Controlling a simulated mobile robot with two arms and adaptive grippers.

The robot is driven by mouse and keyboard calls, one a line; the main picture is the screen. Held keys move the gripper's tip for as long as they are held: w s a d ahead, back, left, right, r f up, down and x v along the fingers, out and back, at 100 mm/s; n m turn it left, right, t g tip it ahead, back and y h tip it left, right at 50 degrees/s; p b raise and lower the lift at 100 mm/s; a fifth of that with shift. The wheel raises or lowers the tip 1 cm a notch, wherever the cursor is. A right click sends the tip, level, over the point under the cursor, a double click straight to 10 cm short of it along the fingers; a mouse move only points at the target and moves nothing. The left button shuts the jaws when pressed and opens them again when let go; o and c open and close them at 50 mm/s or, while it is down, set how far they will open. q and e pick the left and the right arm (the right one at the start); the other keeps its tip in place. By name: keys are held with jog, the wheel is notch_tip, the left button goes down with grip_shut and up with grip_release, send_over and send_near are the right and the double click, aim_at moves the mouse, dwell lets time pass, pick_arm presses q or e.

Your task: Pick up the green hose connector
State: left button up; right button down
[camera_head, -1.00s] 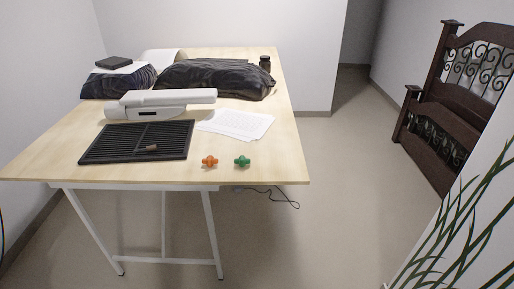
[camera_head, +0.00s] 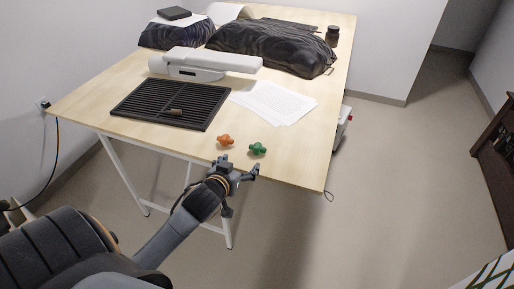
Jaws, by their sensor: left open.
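The green hose connector (camera_head: 257,149) lies on the wooden table (camera_head: 285,158) near its front edge, right of a similar orange connector (camera_head: 225,140). My left gripper (camera_head: 240,166) is open at the front edge of the table, just in front of the two connectors. Its fingers point towards the table, and the green connector is just beyond the right finger. No contact with it can be made out. My right gripper is not in view.
A black slatted grille (camera_head: 172,104) with a small brown piece on it lies to the left. White papers (camera_head: 273,102) lie behind the connectors. A white device (camera_head: 205,64), dark bags (camera_head: 270,47) and a dark jar (camera_head: 332,36) stand farther back. The table's right front corner is clear.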

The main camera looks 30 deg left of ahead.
aim_at(256, 149)
pick_arm(q)
jog(key=x, duration=0.8)
jog(key=shift+w+r, duration=0.15)
jog(key=shift+r, duration=0.25)
jog(key=shift+d+x, duration=0.15)
jog(key=shift+x, duration=1.3)
jog(key=shift+d+x, duration=0.15)
jog(key=shift+x, duration=1.3)
jog(key=shift+r, duration=0.1)
jog(key=c, duration=1)
